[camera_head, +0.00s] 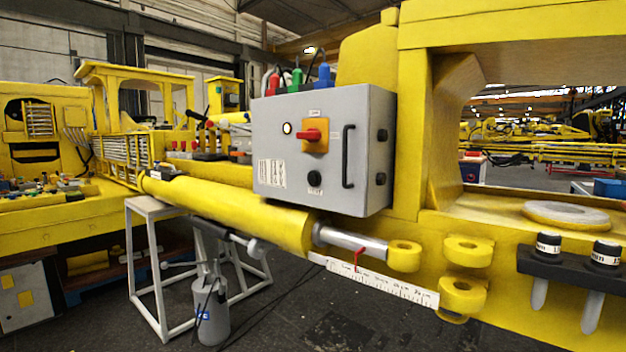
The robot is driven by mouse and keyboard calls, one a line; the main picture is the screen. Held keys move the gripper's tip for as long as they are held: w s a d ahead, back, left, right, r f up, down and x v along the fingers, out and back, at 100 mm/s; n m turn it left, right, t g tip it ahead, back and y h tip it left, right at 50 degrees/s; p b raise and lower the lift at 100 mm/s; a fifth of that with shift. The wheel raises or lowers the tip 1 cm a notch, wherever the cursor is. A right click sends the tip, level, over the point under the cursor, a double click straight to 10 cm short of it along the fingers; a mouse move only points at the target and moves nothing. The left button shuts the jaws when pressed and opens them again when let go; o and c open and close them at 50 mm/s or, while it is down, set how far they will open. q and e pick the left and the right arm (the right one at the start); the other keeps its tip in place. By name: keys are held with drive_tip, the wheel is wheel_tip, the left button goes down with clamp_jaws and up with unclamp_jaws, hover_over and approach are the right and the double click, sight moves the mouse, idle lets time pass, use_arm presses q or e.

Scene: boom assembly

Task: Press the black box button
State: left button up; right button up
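A grey control box (270,150) is mounted on the yellow machine in the middle of the view. On its front are a black round button (314,178), a red switch on an orange plate (314,135), a pale lit lamp (287,128) and a black handle (348,156). Two more black round parts are on its right side, an upper one (382,135) and a lower one (380,179). Whether the black button is pressed in cannot be told. Neither of my grippers is in view.
Red, green and blue connectors (297,77) with cables stand on top of the box. Below it, a yellow cylinder (230,212) with a metal rod (350,241) runs beside a white ruler (375,282). A black holder (560,265) with pins is at right. The space before the box is clear.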

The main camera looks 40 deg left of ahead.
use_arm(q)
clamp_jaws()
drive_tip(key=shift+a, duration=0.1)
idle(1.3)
